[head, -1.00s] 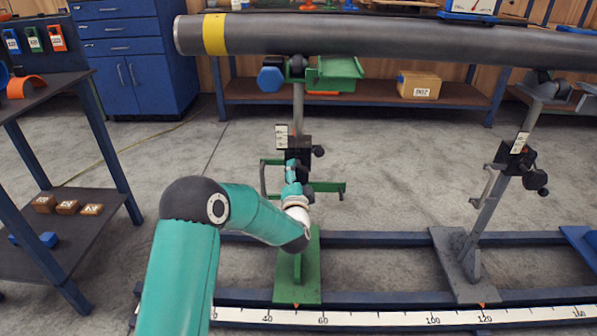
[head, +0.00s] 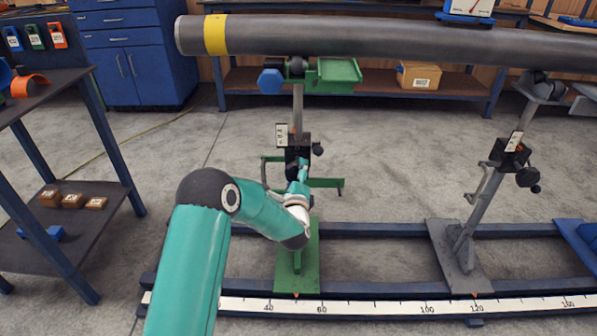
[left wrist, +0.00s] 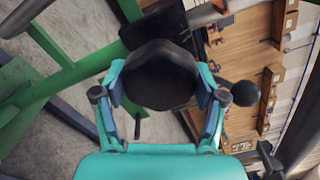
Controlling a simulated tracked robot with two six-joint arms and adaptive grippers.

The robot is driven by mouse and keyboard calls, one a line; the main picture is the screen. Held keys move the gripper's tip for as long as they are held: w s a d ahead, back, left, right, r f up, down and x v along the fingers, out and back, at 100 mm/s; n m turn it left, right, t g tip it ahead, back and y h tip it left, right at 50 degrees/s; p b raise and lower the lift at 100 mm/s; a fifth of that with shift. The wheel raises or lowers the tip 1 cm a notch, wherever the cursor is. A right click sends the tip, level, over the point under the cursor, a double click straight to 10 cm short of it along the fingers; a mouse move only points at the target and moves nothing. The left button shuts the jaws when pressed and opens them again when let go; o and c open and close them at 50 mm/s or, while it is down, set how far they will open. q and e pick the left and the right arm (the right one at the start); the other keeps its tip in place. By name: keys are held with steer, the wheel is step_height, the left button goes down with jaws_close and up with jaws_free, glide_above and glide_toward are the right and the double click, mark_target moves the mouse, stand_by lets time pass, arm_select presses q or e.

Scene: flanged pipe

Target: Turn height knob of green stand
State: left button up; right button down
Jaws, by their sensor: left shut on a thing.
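The green stand (head: 309,272) stands on the blue rails under the left part of the grey pipe (head: 380,40). My left gripper (head: 303,172) is at the black clamp block on the stand's post. In the left wrist view my left gripper (left wrist: 160,92) has its two fingers on either side of a large black round knob (left wrist: 158,72), shut on it. The knob is hidden behind the gripper in the head view. A smaller black ball-ended handle (left wrist: 245,93) shows to the right of it. My right gripper is not in view.
A grey stand (head: 487,205) holds the pipe further right. A dark shelf table (head: 75,215) with small brown blocks stands at the left. A white scale strip (head: 370,308) runs along the front rail. Open floor lies between the stands.

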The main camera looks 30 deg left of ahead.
arm_select(q)
steer(key=shift+w+d+f+m, duration=0.1)
steer(key=shift+d+f+m, duration=0.15)
steer(key=shift+m, duration=0.45)
steer(key=o, duration=1.1)
steer(key=shift+o, duration=0.2)
steer(key=shift+a+r, duration=0.1)
steer(key=shift+a, duration=0.05)
steer(key=v, duration=1.2)
